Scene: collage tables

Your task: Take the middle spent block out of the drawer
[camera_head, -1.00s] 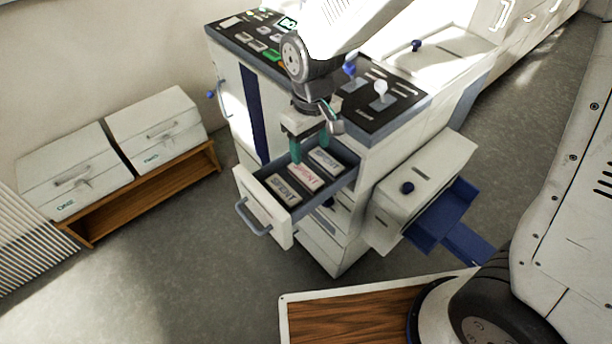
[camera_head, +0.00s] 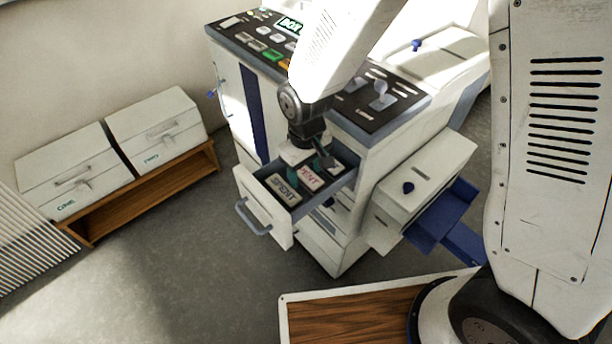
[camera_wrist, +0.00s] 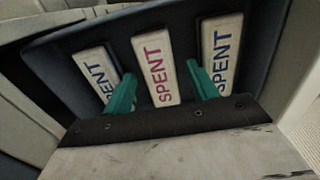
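The open drawer (camera_head: 262,203) holds three white blocks marked SPENT in a row. The middle spent block (camera_wrist: 156,68) has pink-red lettering; in the head view (camera_head: 310,177) my gripper partly covers it. The near spent block (camera_head: 284,190) has dark lettering. In the wrist view, the other blocks stand to the left (camera_wrist: 97,72) and right (camera_wrist: 221,50). My gripper (camera_wrist: 160,88) is open, its green fingers apart on either side of the middle block, in the gaps between blocks. In the head view my gripper (camera_head: 308,172) is down at the drawer. Whether the fingers touch the block I cannot tell.
The drawer sits in a white cabinet with a dark control panel (camera_head: 258,42). A white box with a blue tray (camera_head: 436,222) juts out at its right. Two white cases (camera_head: 68,172) (camera_head: 155,130) stand on a wooden shelf at left. Grey floor lies clear in front.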

